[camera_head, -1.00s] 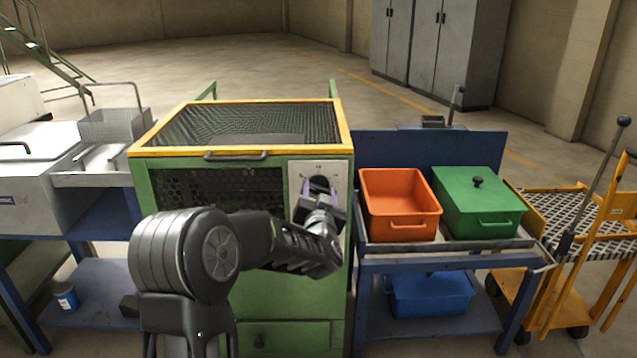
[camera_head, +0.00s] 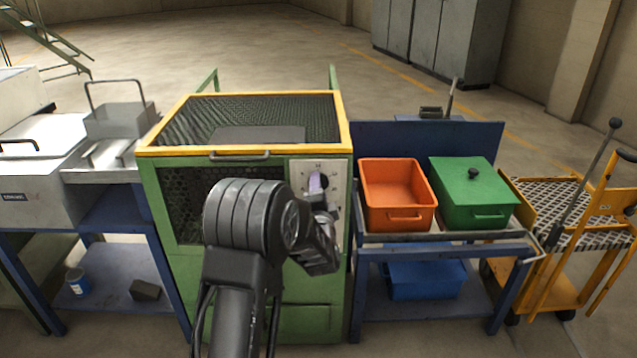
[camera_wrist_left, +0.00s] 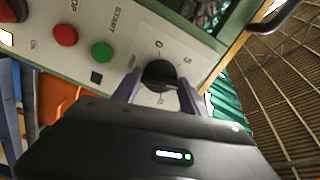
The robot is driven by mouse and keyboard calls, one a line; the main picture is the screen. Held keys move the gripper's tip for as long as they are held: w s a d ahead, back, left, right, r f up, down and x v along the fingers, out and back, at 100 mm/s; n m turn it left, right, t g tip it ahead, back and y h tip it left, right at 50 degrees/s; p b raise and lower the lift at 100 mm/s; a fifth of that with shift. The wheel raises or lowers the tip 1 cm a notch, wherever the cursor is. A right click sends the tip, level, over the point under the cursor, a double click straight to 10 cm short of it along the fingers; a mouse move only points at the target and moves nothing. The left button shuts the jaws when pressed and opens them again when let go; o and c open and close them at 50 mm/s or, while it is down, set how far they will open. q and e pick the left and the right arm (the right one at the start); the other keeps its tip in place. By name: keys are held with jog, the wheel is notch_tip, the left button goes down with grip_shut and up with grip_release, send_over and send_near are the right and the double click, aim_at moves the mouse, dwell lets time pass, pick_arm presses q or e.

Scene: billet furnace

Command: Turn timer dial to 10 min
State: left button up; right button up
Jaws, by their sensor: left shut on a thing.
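The timer dial (camera_wrist_left: 159,72) is a round black knob on the pale control panel (camera_head: 332,222) of the green furnace (camera_head: 310,325). In the left wrist view the marks 0 and 5 show beside it; other marks are partly covered. My left gripper (camera_wrist_left: 157,87) has its two purple fingers on opposite sides of the knob, shut on it. In the head view this gripper (camera_head: 318,183) is at the upper part of the panel and hides most of the dial. The dial's exact setting cannot be read. My right gripper is in neither view.
Green (camera_wrist_left: 102,53) and red (camera_wrist_left: 65,35) buttons lie beside the dial on the panel. A handle (camera_head: 240,156) sits on the furnace's yellow-framed mesh lid. Right of the furnace, a blue cart holds an orange bin (camera_head: 397,190) and a green lidded box (camera_head: 472,200).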

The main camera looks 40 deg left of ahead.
pick_arm(q)
jog(key=shift+m+p, duration=0.8)
jog(key=shift+m, duration=0.5)
jog(key=o, duration=1.4)
jog(key=v, duration=0.7)
jog(key=shift+s+d, duration=0.25)
jog(key=shift+s, duration=0.05)
